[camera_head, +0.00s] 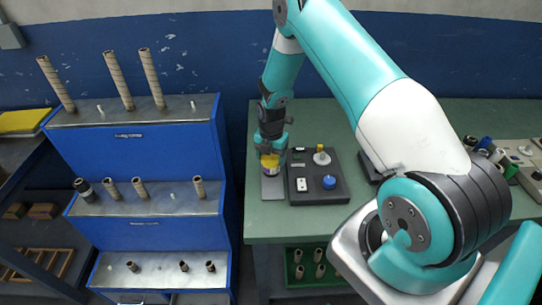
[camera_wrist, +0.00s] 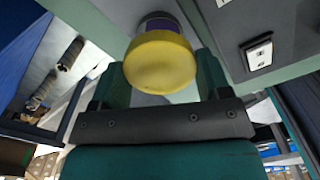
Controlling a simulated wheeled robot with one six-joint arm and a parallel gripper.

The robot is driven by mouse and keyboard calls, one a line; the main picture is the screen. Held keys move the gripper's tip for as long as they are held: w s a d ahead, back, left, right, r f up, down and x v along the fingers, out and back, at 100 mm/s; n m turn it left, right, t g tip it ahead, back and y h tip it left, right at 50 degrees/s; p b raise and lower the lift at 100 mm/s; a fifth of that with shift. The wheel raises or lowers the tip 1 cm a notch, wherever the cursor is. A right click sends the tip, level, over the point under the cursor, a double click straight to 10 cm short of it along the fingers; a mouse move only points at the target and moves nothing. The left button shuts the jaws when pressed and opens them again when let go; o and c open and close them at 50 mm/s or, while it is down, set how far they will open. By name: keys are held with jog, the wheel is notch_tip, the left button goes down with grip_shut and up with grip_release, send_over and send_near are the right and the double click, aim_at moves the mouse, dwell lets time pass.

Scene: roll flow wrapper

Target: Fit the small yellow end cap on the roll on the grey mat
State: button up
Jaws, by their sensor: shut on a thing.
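My gripper (camera_head: 270,158) points down over the grey mat (camera_head: 272,190) at the left edge of the green bench. It is shut on the yellow end cap (camera_wrist: 160,62), a round yellow disc between the two dark green fingers in the wrist view. A purple-banded roll (camera_wrist: 158,22) shows directly beyond the cap, mostly hidden by it. Cap and roll appear in line, but I cannot tell whether they touch or how the cap sits. In the head view the cap (camera_head: 270,161) is a small yellow patch under the fingers, above the mat.
A dark tray (camera_head: 318,193) with a blue knob (camera_head: 329,182) and a white disc with a yellow post (camera_head: 321,156) stands close right of the mat. A blue stepped rack (camera_head: 140,165) with several cardboard tubes is at left. More coloured rolls (camera_head: 484,145) lie far right.

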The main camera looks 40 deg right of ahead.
jog(key=shift+f, duration=0.2)
dwell(0.4)
jog(key=o, duration=1)
jog(key=shift+r, duration=0.1)
jog(key=shift+r+p, duration=2.5)
jog(key=shift+r, duration=1.4)
